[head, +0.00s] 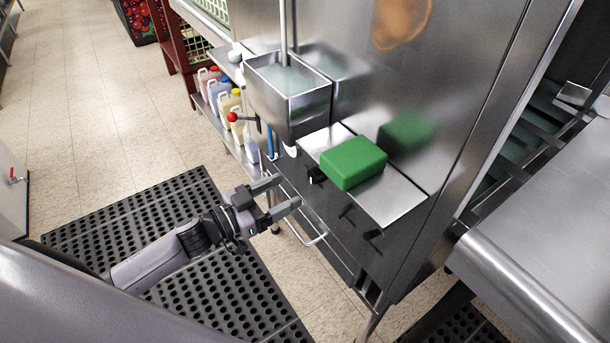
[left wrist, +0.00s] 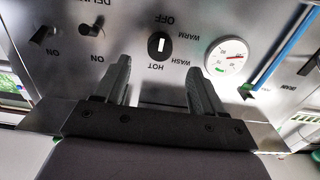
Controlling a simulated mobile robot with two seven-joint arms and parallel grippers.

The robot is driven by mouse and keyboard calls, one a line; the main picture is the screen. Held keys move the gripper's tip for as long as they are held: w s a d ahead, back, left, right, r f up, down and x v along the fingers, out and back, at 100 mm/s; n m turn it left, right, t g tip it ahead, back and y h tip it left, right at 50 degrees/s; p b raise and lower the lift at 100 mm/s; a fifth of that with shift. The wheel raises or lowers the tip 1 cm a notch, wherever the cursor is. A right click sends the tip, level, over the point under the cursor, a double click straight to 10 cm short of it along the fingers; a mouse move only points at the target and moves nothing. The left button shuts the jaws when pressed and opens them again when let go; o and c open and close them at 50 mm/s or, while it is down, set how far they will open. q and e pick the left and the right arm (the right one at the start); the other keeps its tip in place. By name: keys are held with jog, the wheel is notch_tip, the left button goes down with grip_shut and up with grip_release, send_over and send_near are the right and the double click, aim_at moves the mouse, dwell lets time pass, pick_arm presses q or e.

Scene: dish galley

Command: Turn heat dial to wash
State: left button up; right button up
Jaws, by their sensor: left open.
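The heat dial (left wrist: 158,46) is a round black knob with a white mark, on the steel panel in the left wrist view. OFF, WARM, HOT and WASH are printed around it, upside down in this view. The white mark stands roughly upright in the picture; I cannot tell for sure which end points. In the head view the dial (head: 316,177) is a small dark knob below the green block. My left gripper (head: 289,191) is open and empty in front of the panel. In the left wrist view its fingertips (left wrist: 157,67) lie either side of the dial's line, apart from it. My right gripper is not in view.
A round gauge (left wrist: 226,56) and a blue-and-white tube sit beside the dial. Two black switches (left wrist: 90,28) marked ON are on its other side. A green block (head: 353,162) rests on the ledge above; a steel tank (head: 288,92) and bottles stand left.

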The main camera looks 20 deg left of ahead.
aim_at(311, 177)
pick_arm(q)
jog(key=shift+x, duration=3.65)
jog(key=shift+c, duration=0.3)
jog(key=c, duration=1)
